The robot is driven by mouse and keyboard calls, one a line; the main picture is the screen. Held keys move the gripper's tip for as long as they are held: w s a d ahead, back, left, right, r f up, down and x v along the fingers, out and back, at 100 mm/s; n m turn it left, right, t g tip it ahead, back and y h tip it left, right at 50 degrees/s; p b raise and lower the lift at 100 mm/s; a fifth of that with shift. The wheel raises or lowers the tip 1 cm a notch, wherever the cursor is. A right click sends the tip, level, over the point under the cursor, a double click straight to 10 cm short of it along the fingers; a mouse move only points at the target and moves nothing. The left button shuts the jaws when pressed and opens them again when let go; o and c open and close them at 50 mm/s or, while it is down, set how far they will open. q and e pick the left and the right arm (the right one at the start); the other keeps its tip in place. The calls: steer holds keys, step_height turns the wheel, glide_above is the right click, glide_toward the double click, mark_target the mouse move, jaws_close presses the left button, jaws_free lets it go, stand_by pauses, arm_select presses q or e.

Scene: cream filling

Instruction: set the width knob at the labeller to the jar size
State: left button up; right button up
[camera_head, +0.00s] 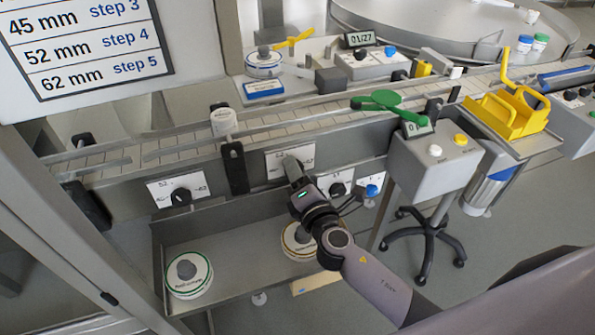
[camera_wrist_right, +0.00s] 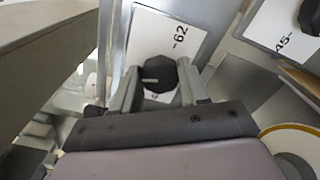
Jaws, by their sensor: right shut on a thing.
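My right gripper (camera_head: 291,168) reaches a white dial plate (camera_head: 303,153) on the front of the conveyor; the knob there is hidden behind it in the head view. In the right wrist view a black faceted knob (camera_wrist_right: 166,76) sits between the two fingers of the right gripper (camera_wrist_right: 157,90), which is shut on it. A pale pointer line on the knob points left in that view. The knob's plate (camera_wrist_right: 151,36) shows "62"; its other marks are mostly covered. My left gripper is not in view.
A second plate with a black knob (camera_head: 181,197) is to the left, marked 45, 52, 62. A sign (camera_head: 85,45) lists 45, 52, 62 mm as steps 3, 4, 5. A white jar (camera_head: 224,122) stands on the conveyor. Label reels (camera_head: 188,275) lie on the shelf below.

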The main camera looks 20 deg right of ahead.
steer(key=shift+f, duration=0.1)
stand_by(0.4)
steer(key=o, duration=1)
steer(key=shift+o, duration=0.2)
steer(key=s, duration=0.7)
steer(key=shift+d+b, duration=0.15)
steer(key=shift+b, duration=0.2)
steer(key=shift+s, duration=0.1)
